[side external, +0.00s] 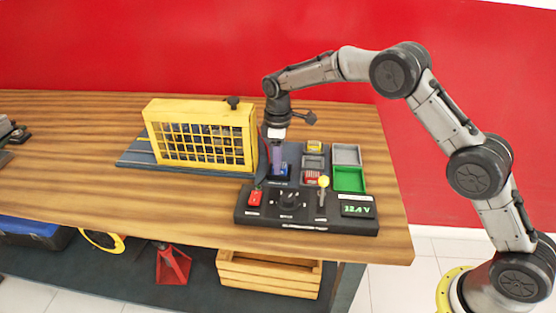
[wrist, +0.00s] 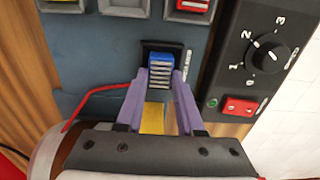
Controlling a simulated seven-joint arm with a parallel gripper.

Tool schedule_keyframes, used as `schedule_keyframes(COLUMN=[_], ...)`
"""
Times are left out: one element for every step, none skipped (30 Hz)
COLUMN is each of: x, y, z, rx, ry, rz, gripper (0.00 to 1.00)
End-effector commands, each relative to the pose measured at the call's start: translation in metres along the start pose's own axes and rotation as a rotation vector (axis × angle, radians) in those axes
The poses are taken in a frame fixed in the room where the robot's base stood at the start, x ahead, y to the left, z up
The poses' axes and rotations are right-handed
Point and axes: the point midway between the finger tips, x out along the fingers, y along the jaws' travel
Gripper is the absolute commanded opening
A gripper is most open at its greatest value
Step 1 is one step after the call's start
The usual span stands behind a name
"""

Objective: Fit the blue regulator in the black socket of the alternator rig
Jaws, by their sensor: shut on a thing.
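The blue regulator (wrist: 160,62), a finned block, is between the purple fingertips of my gripper (wrist: 161,76) in the wrist view. My gripper is shut on it. In the side view my gripper (side external: 278,160) points down at the rig, with a bit of blue at its tips. The black socket (wrist: 176,46) of the alternator rig shows around the far end of the regulator in the wrist view. The regulator is at the socket, but I cannot tell how deep it sits. The fingers hide its near sides.
A yellow cage (side external: 200,136) stands close left of my gripper. The control panel (side external: 270,219), with a red switch, dial, yellow-knobbed lever and 12.4 V display, lies in front. Grey and green trays (side external: 349,179) lie to the right. A red cable (wrist: 95,95) runs left of the fingers.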

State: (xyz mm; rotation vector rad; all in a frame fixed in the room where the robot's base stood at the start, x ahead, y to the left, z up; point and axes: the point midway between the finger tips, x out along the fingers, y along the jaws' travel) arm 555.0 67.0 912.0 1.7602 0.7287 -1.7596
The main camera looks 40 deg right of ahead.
Motion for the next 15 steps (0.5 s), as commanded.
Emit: schedule_keyframes(x=[-0.0005, -0.0004, -0.0004, -0.0005, -0.0004, -0.0004, -0.0004, -0.0004, -0.0004, -0.0003, -0.0003, -0.0003, -0.0002, -0.0002, -0.0002], y=[0.0001, 0.0001, 0.0001, 0.0001, 0.0001, 0.0001, 0.0001, 0.0000, 0.0000, 0.0000, 0.0000, 0.0000, 0.0000, 0.0000, 0.0000], z=[-0.0001, -0.0001, -0.0001, -0.0001, -0.0001, -0.0001, -0.0001, 0.0000, 0.0000, 0.0000, 0.0000, 0.0000, 0.0000, 0.0000, 0.0001], rx=[0.000, 0.000, 0.000, 0.000, 0.000, 0.000, 0.000, 0.000, 0.000, 0.000, 0.000, 0.000, 0.000, 0.000, 0.000], ry=[0.001, 0.001, 0.001, 0.001, 0.001, 0.000, 0.000, 0.000, 0.000, 0.000, 0.000, 0.000, 0.000, 0.000, 0.000], rz=[0.001, 0.000, 0.000, 0.000, 0.000, 0.000, 0.000, 0.000, 0.000, 0.000, 0.000, 0.000, 0.000, 0.000, 0.000], gripper=[0.00, 0.00, 0.00, 0.40, 0.45, 0.53, 0.58, 0.63, 0.71, 0.71, 0.71, 0.71, 0.71, 0.71, 0.71])
